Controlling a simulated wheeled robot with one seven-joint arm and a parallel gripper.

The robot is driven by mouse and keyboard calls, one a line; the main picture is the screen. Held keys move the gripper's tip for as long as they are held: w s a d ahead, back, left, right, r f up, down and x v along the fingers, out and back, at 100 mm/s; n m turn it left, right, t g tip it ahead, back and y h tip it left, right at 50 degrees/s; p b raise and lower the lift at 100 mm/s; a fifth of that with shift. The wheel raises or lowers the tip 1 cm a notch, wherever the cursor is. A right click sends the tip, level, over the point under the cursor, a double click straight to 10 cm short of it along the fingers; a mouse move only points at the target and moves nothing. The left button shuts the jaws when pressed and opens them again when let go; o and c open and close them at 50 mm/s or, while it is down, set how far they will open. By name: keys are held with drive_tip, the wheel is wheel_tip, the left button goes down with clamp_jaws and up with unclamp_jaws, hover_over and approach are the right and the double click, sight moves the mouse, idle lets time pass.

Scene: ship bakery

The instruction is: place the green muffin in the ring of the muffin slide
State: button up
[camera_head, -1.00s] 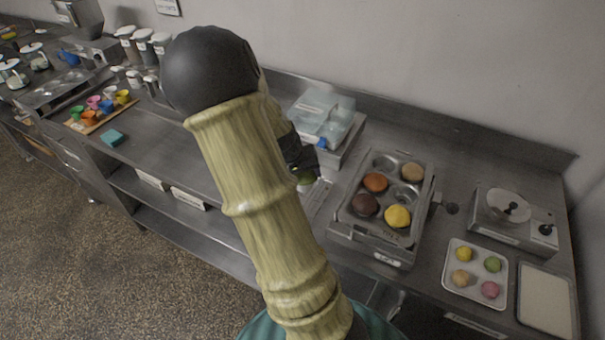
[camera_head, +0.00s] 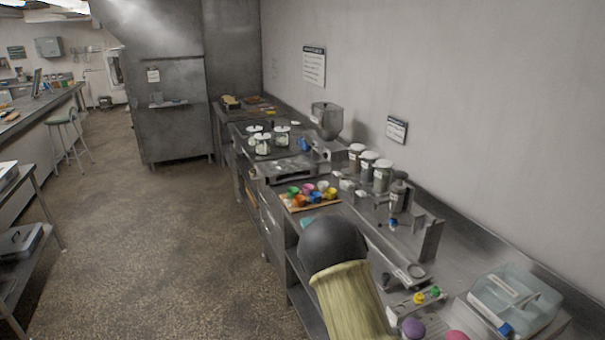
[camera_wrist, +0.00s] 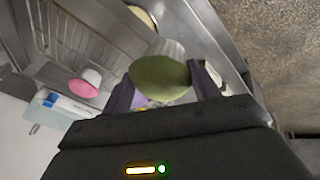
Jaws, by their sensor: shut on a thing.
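The green muffin (camera_wrist: 160,80) is between the two fingers of my gripper (camera_wrist: 163,88) in the wrist view. My gripper is shut on it, and its pale wrapper points away from the palm. A long narrow metal channel, which looks like the muffin slide (camera_head: 385,246), stands on the counter in the head view, with a round ring (camera_head: 416,271) at its near end. My gripper is outside the head view; only my arm shows at the bottom. I cannot tell how far the muffin is from the ring.
A clear blue-tinted bin (camera_head: 515,300) stands at right. Colored cups sit on a board (camera_head: 326,204) farther back. Lidded canisters (camera_head: 382,176) stand by the wall. Open floor lies left.

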drive_tip(key=s+a+f+n+p, duration=0.1)
drive_tip(key=a+f, duration=0.2)
drive_tip(key=a, duration=0.3)
drive_tip(key=shift+a+n+t+p, duration=0.3)
drive_tip(key=shift+a, duration=0.05)
drive_tip(key=w+r+m+g+b, duration=0.1)
drive_tip(key=w+r+m+b, duration=0.2)
drive_tip(key=r, duration=0.6)
drive_tip(key=w+b, duration=0.2)
drive_tip(key=w, duration=0.1)
drive_tip(key=shift+w+r+m, duration=0.15)
drive_tip(key=shift+w+m, duration=0.15)
drive_tip(key=shift+d, duration=0.1)
